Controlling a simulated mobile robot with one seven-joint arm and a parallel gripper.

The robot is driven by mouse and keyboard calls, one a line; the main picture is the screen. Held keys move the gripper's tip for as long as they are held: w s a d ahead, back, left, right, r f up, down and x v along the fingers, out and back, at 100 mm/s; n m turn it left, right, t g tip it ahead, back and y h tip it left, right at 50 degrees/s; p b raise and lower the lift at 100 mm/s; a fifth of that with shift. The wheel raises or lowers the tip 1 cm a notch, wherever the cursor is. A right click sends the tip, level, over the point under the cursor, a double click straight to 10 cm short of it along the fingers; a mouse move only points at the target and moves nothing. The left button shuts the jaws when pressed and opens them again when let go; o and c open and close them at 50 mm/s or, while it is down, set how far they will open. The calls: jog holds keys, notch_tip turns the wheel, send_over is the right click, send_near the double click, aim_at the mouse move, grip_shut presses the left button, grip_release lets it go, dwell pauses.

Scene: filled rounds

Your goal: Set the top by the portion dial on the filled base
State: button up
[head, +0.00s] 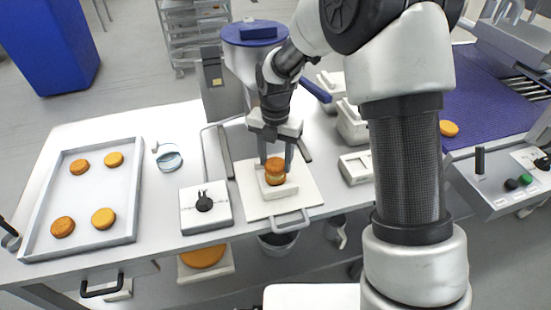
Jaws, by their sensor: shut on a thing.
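My gripper (275,162) points down over the white board at the middle of the table. Its fingers are shut on a browned round top (275,165). The top is directly over the filled base (275,179), which sits in a small pale holder (287,190). A lighter band shows between top and base; I cannot tell whether they touch. The portion dial (204,203) is a black knob on a white box (190,218) left of the board. No round lies beside the dial.
A grey tray (134,190) with several orange-brown rounds stands at the left. A small clear dish (169,160) lies between tray and dial. The white board (252,205) has a front handle. White boxes (356,168) stand to the right, and a purple conveyor (478,115) is beyond my arm.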

jog(key=shift+f+b, duration=0.5)
jog(key=shift+f, duration=0.3)
dwell(0.6)
jog(key=o, duration=1.3)
jog(key=shift+r+p, duration=2.85)
jog(key=shift+r, duration=0.7)
jog(key=shift+r, duration=0.1)
